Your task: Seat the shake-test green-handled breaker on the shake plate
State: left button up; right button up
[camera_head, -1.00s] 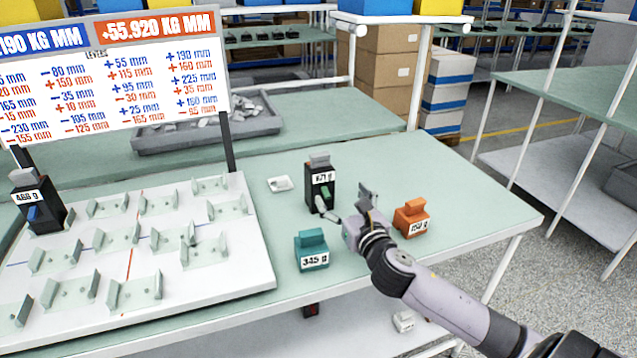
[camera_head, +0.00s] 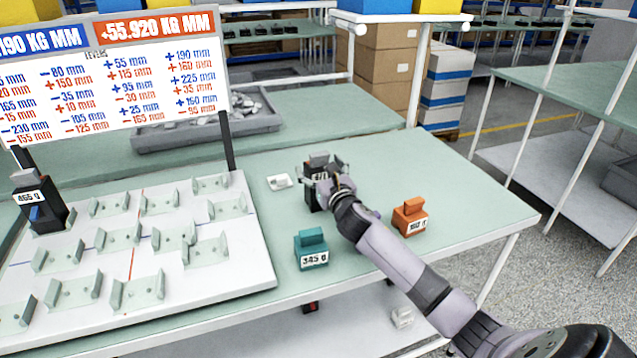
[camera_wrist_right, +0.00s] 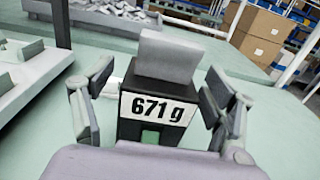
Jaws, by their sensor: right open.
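The green-handled breaker (camera_head: 310,196) stands upright on the green table, a black block with a grey top. In the right wrist view the breaker (camera_wrist_right: 140,128) shows a "671 g" label and part of its green handle. My right gripper (camera_head: 323,172) is at the breaker, and in the wrist view its open fingers (camera_wrist_right: 150,105) stand on either side of it, apart from it. The white shake plate (camera_head: 225,262) lies at the left with several clear holders. A blue-handled breaker (camera_head: 38,208) stands at its far left corner. My left gripper is not seen.
A teal weight (camera_head: 311,252) marked "345 g" and an orange weight (camera_head: 409,216) stand on the table near my right arm. A small white piece (camera_head: 279,182) lies left of the breaker. A sign (camera_head: 110,80) stands behind the plate. A grey tray (camera_head: 190,133) holds loose pieces.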

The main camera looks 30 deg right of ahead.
jog(key=shift+w+d, duration=0.1)
jog(key=shift+w, duration=0.25)
grip_shut()
jog(key=shift+r, duration=0.15)
dwell(0.9)
